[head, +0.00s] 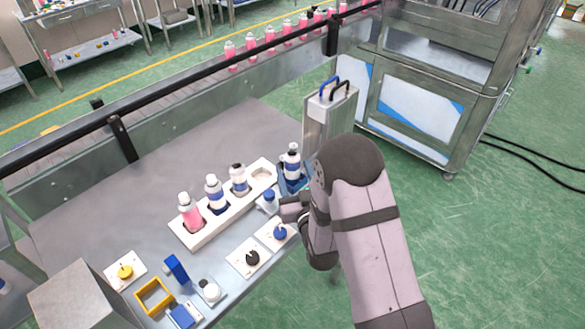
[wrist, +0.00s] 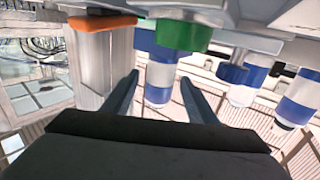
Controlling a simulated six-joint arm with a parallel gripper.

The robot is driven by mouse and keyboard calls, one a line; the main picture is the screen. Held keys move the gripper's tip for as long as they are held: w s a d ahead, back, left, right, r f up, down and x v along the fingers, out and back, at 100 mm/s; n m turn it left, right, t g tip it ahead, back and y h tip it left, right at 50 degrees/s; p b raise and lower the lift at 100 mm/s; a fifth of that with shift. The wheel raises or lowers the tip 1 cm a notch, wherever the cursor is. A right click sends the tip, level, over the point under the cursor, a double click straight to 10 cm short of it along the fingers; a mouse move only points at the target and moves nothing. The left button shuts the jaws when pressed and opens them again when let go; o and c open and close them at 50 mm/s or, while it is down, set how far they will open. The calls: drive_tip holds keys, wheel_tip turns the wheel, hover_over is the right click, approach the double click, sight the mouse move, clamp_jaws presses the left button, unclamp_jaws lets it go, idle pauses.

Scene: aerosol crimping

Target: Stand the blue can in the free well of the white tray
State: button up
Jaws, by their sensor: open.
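The blue can (head: 292,160), white with blue bands, stands upright in a blue holder (head: 294,184) just right of the white tray (head: 207,235). The tray's free well (head: 262,175) is at its far right end; the other wells hold cans. My gripper (head: 284,205) is low, in front of the blue can, partly hidden by my arm. In the wrist view, which looks upside down, the open fingers (wrist: 159,82) frame the can (wrist: 160,76). I cannot tell whether the can is between them or just beyond. A green part (wrist: 182,36) is near its base.
A small blue-topped piece (head: 270,197) is close to my gripper. A tall metal box (head: 330,115) stands behind the blue can. Small fixtures line the front edge.

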sight(294, 171)
drive_tip(key=shift+o, duration=0.4)
drive_tip(key=shift+s+d+r+b, duration=0.15)
drive_tip(key=shift+s+b, duration=0.2)
drive_tip(key=shift+s, duration=0.45)
drive_tip(key=shift+s+d+f+b, duration=0.15)
drive_tip(key=shift+s+b, duration=0.2)
drive_tip(key=shift+s, duration=0.5)
drive_tip(key=shift+s+d+r+b, duration=0.15)
drive_tip(key=shift+s+b, duration=0.2)
drive_tip(key=shift+s, duration=0.45)
drive_tip(key=shift+w, duration=0.15)
